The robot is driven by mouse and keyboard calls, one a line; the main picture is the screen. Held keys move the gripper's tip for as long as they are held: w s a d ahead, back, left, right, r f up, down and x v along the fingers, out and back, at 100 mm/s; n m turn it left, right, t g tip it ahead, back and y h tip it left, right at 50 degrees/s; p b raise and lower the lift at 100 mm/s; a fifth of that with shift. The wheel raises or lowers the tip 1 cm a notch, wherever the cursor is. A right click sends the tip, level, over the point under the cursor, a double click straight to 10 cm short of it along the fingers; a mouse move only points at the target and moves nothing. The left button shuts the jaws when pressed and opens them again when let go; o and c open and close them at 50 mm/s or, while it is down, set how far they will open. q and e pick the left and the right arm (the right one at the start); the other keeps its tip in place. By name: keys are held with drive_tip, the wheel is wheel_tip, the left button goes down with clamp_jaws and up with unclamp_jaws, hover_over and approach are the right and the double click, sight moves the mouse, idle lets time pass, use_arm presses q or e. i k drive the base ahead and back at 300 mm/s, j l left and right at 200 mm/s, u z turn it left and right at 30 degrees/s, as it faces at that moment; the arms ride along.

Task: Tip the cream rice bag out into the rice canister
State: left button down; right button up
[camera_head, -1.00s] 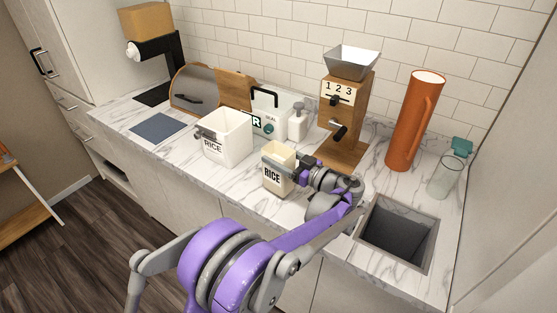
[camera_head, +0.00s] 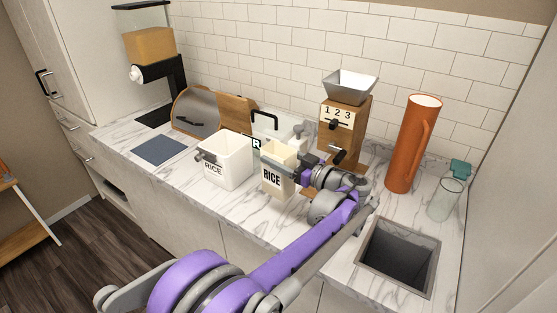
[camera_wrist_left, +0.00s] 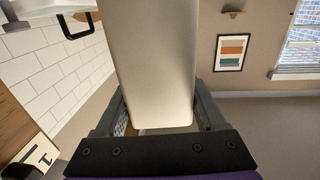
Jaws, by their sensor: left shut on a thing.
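The cream rice bag (camera_head: 278,170), marked RICE, is upright in my left gripper (camera_head: 298,168), which is shut on its right side. The bag fills the middle of the left wrist view (camera_wrist_left: 155,70), between the two fingers (camera_wrist_left: 160,118). The white rice canister (camera_head: 228,160), also marked RICE, stands on the counter just left of the bag, with its open top up. A dark handle or scoop shows at its left rim. The bag appears apart from the canister. My right gripper is not in view.
Behind stand a white box with a black handle (camera_head: 264,118) and a wooden grinder (camera_head: 343,125) with a metal hopper. An orange jug (camera_head: 412,145), a glass bottle (camera_head: 444,200) and a sink opening (camera_head: 398,255) are at the right. A blue-grey mat (camera_head: 160,150) lies left.

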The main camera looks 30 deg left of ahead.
sight(227, 159)
drive_tip(key=k, duration=1)
